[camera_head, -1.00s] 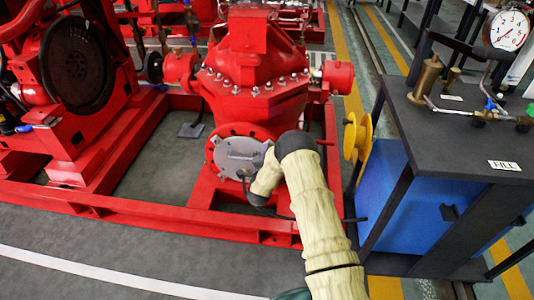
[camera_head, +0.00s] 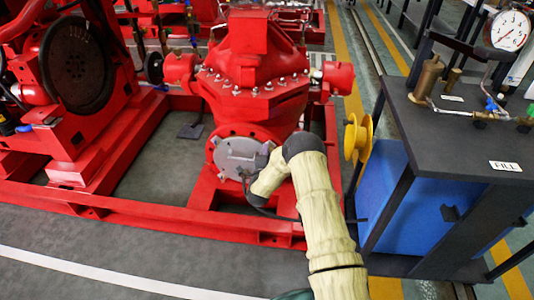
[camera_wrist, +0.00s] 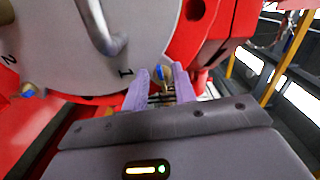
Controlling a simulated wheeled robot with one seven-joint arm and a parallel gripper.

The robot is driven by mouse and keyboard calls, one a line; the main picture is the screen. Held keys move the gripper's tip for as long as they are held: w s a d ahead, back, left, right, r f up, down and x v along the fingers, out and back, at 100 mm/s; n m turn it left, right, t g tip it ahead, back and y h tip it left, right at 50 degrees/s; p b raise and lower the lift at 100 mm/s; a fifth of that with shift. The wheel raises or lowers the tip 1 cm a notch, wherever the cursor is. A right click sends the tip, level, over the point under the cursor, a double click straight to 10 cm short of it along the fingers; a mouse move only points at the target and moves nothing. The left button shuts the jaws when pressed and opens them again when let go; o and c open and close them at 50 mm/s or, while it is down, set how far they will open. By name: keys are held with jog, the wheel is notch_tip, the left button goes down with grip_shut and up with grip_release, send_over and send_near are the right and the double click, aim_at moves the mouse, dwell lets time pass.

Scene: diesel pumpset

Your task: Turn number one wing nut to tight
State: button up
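The round grey cover plate (camera_head: 238,156) sits on the red flange low on the pump; it fills the upper left of the wrist view (camera_wrist: 95,65). It bears a metal handle (camera_wrist: 97,28) and the marks 1 and 2. The number one wing nut (camera_wrist: 166,74), with a blue tip, is at the plate's edge beside the 1. My gripper (camera_wrist: 161,82) has its two pale fingers apart, one on each side of this nut. I cannot tell whether they touch it. Another blue-tipped wing nut (camera_wrist: 29,91) is by the 2. In the head view my wrist hides the fingers.
The red pump (camera_head: 255,80) stands above the plate, on a red base frame (camera_head: 180,220). Grey floor is clear in front.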

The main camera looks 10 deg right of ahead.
jog(key=p+v, duration=0.4)
jog(key=v, duration=1.3)
jog(key=shift+s+p, duration=0.2)
jog(key=shift+p, duration=0.15)
jog(key=shift+r, duration=0.1)
